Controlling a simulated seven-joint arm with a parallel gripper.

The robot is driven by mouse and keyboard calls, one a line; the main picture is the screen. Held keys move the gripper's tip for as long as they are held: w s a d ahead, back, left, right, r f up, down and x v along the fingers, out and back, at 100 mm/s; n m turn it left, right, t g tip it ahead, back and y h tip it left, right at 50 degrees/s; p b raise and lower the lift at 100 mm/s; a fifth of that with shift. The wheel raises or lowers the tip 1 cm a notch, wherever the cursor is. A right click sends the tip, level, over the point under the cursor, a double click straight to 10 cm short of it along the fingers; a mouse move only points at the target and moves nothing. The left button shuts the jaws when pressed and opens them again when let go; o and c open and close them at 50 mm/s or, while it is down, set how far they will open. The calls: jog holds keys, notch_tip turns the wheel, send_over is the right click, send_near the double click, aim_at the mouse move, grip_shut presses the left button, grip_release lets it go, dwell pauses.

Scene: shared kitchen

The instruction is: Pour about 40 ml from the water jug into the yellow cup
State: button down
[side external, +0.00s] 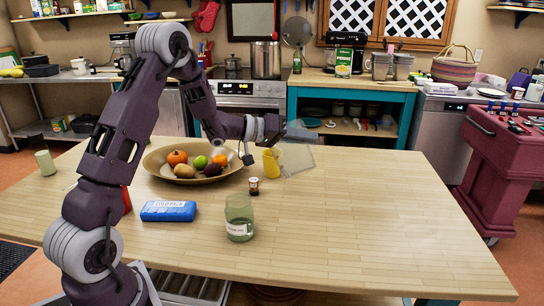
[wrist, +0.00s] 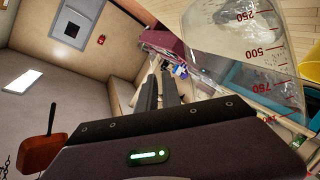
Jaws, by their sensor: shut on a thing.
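The yellow cup (side external: 270,162) stands upright on the table, right of the fruit bowl; a strip of yellow at the right edge of the wrist view (wrist: 312,70) seems to be the cup. The water jug (side external: 300,163) is clear and hard to make out, tipped over close to the cup's right side. In the wrist view the jug (wrist: 240,50) fills the upper right, tilted, with red marks 250, 500 and 750. My gripper (side external: 287,133) is shut on the jug and holds it up. I cannot tell the water level or whether water is flowing.
A wooden bowl of fruit (side external: 160,171) is left of the cup. A small brown bottle (side external: 254,187), a green-tinted glass jar (side external: 239,218) and a blue cold pack (side external: 168,211) stand nearer the front. A pale green cup (side external: 45,163) is far left. The table's right side is clear.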

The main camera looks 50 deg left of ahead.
jog(key=d+f+m+y+b, duration=0.1)
jog(key=d+f+m+y, duration=0.3)
jog(key=f+m, duration=0.2)
jog(key=shift+w+d+f+g, duration=0.2)
jog(key=shift+d+f+g, duration=0.15)
jog(key=shift+f, duration=0.5)
dwell(2.0)
